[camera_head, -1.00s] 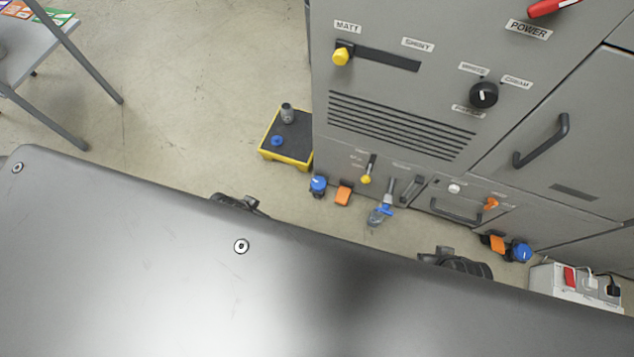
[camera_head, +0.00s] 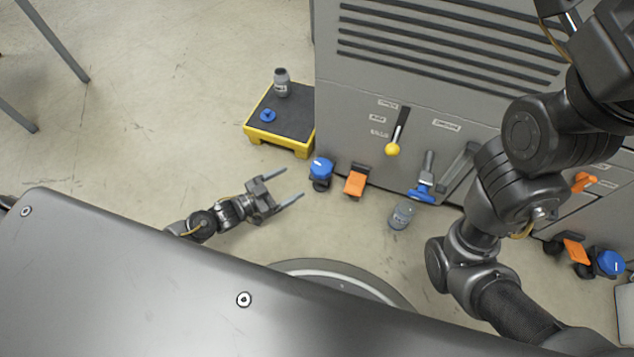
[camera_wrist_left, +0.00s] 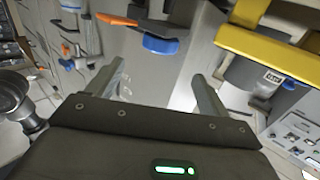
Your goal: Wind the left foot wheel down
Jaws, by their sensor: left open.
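The left foot wheel (camera_head: 321,168) is a blue knob on a dark foot at the machine's lower left corner. It also shows as a blue disc in the left wrist view (camera_wrist_left: 160,45), ahead of the fingers. My left gripper (camera_head: 293,183) is open and empty. Its two fingers point toward the wheel, with a small gap between them and it. An orange pedal (camera_head: 356,181) is just right of the wheel. My right arm crosses the right side of the head view; its gripper cannot be seen.
A yellow-edged step (camera_head: 268,138) with a grey bottle (camera_head: 282,82) and a blue part (camera_head: 267,115) stands left of the wheel. A grey cup (camera_head: 402,215) lies on the floor below a blue-handled valve (camera_head: 421,192).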

